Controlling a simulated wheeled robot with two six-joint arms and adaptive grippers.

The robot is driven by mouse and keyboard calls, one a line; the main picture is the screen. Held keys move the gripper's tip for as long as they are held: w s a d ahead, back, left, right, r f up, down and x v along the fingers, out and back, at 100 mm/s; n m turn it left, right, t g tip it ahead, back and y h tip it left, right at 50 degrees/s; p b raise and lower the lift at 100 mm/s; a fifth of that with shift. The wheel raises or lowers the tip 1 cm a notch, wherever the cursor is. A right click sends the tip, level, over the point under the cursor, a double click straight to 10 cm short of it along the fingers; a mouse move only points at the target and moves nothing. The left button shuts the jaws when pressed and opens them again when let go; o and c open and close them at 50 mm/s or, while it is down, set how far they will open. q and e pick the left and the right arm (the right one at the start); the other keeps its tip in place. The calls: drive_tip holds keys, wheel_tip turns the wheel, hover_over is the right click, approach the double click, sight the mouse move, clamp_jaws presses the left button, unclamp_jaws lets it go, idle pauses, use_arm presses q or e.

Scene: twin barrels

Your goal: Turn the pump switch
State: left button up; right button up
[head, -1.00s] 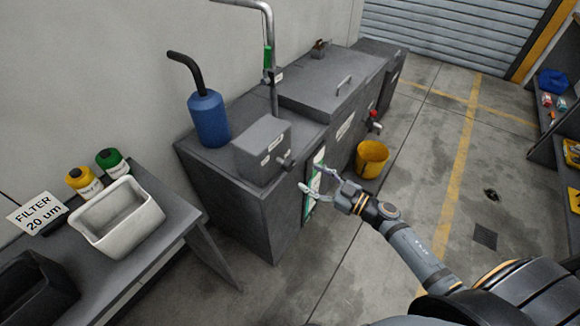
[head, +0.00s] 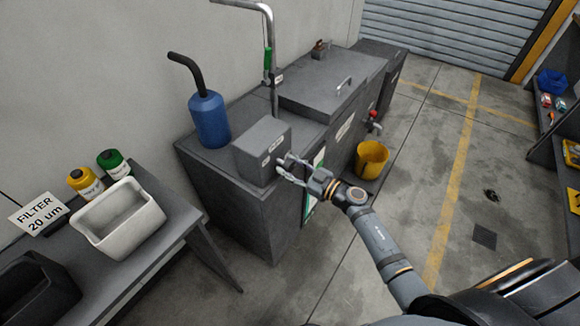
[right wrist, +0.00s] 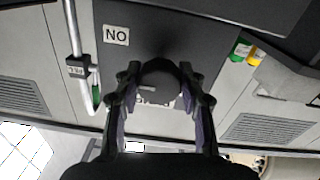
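The grey pump box (head: 262,150) sits on top of the dark machine cabinet, beside the blue bottle. Its dark round switch knob (head: 283,160) is on the side facing the floor area, partly hidden by my right gripper (head: 284,168). In the right wrist view the knob (right wrist: 160,76) lies between the two fingers of my right gripper (right wrist: 160,92). The fingers are apart, one on each side of it, and I cannot tell that they touch it. A "NO" label (right wrist: 116,35) shows on the box's dark face. My left gripper is not in view.
A blue bottle (head: 208,120) with a black spout and an upright pipe (head: 272,90) stand close to the box. A yellow bucket (head: 371,160) stands below a red-handled tap (head: 374,117). A side table (head: 190,215) holds a white bin (head: 118,218). The floor at right is mostly clear.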

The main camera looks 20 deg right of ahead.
drive_tip(key=c, duration=0.5)
drive_tip(key=shift+n, duration=0.3)
drive_tip(key=n, duration=0.2)
drive_tip(key=shift+n+p, duration=0.4)
drive_tip(key=n, duration=0.4)
drive_tip(key=shift+n, duration=0.3)
drive_tip(key=n+b, duration=0.1)
drive_tip(key=n, duration=0.3)
drive_tip(key=shift+f+n, duration=0.1)
drive_tip(key=shift+n, duration=0.2)
drive_tip(key=n+b, duration=0.2)
drive_tip(key=n, duration=0.3)
drive_tip(key=shift+n+y, duration=0.3)
